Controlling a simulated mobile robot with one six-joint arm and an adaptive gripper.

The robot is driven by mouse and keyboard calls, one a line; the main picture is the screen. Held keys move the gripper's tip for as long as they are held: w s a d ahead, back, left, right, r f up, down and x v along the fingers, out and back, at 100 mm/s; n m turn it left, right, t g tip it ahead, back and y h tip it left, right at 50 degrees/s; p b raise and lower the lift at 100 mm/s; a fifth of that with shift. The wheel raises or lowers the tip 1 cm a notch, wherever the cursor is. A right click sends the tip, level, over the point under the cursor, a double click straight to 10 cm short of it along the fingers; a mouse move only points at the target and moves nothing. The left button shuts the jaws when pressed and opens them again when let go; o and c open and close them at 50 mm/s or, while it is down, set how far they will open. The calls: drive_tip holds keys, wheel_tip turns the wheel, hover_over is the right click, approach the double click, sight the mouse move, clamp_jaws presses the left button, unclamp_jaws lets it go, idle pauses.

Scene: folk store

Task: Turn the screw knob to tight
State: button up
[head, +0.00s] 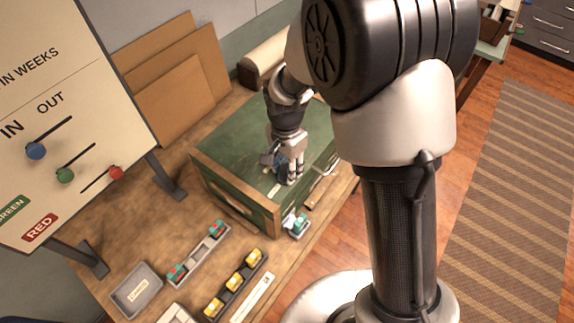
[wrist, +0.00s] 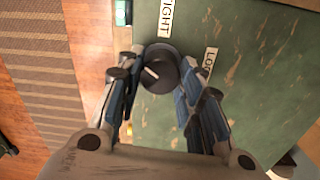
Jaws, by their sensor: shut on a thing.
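The dark round screw knob (wrist: 164,62) is on the green top of a box (head: 235,145). A short white mark shows on the knob's left part in the wrist view. A white "TIGHT" label (wrist: 166,16) lies above the knob there. A second label (wrist: 208,60), partly hidden and reading "LOO", lies to its right. My gripper (wrist: 158,72) comes down over the box, its two fingers on either side of the knob and shut on it. In the head view my gripper (head: 287,176) hides the knob.
The box stands on a wooden bench (head: 195,215). In front are a rail with teal blocks (head: 198,253), a rail with yellow blocks (head: 234,282) and a grey tray (head: 136,288). A board with coloured sliders (head: 65,130) stands at left. Brown panels (head: 170,100) lean behind.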

drive_tip(key=m, duration=0.5)
drive_tip(key=shift+m, duration=0.3)
drive_tip(key=m, duration=0.5)
drive_tip(key=shift+p, duration=0.35)
drive_tip(key=shift+m, duration=0.4)
drive_tip(key=o, duration=1.1)
drive_tip(key=shift+c, duration=0.2)
wheel_tip(320, 180, up, 12)
